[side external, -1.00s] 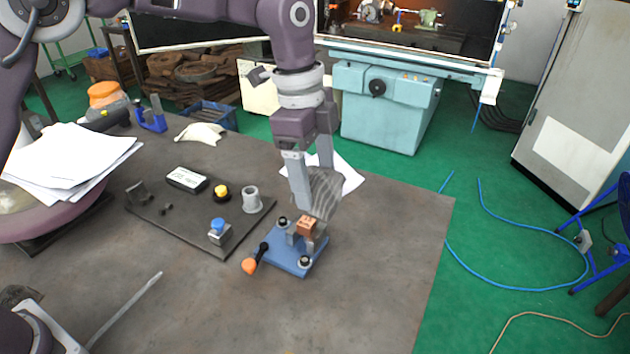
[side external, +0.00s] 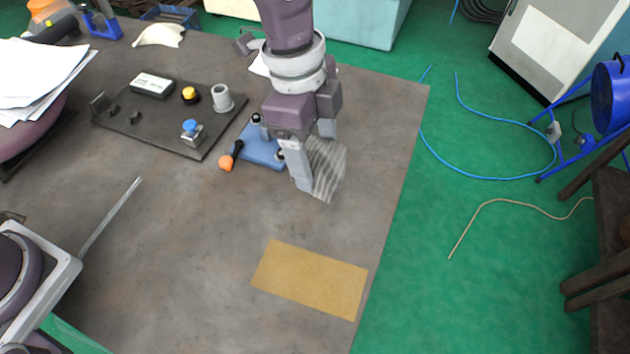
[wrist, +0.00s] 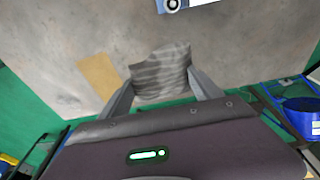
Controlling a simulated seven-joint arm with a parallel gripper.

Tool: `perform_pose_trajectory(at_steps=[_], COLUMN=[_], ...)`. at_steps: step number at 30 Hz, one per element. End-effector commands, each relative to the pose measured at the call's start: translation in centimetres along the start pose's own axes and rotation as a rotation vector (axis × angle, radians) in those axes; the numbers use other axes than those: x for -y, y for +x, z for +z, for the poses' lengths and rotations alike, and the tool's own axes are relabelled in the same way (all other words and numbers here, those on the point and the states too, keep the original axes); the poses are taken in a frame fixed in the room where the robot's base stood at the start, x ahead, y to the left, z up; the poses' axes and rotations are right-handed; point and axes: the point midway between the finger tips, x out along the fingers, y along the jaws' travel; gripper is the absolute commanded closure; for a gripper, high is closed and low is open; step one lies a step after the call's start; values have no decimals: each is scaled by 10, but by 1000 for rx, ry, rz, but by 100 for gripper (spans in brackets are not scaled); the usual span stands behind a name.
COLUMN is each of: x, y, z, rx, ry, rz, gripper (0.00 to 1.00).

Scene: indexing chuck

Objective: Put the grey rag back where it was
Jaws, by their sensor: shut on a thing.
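The grey rag (side external: 328,168) is a striped, flat grey cloth. It hangs between the fingers of my gripper (side external: 314,165), which is shut on it. The rag also shows in the wrist view (wrist: 160,74), spanning between the two fingertips of my gripper (wrist: 162,85). In the side view my gripper is above the table, in front of and to the right of the blue fixture (side external: 264,147). My gripper hides part of that fixture. A tan rectangular mat (side external: 311,279) lies bare on the table nearer the camera; it also shows in the wrist view (wrist: 101,80).
A dark plate (side external: 150,128) with a grey cylinder (side external: 222,98), yellow button, blue-topped block and white box lies to the left. An orange-ended lever (side external: 227,162) juts from the blue fixture. Papers (side external: 38,75) lie far left. The table's right edge is close to the mat.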

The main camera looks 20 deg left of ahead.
Motion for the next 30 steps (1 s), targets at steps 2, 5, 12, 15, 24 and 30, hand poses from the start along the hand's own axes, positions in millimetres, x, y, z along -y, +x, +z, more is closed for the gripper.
perform_pose_trajectory(at_steps=[2, 5, 12, 15, 24, 30], x=[-1, 0, 0, 0, 1, 1], y=[20, 37, 77, 79, 81, 81], z=[4, 7, 13, 14, 14, 14], rx=[4, 2, 2, 1, 1, 1], ry=[-1, -1, 0, 0, 0, -1], rz=[5, 3, 2, 0, 0, 0], gripper=[65, 65, 65, 65, 21, 5])
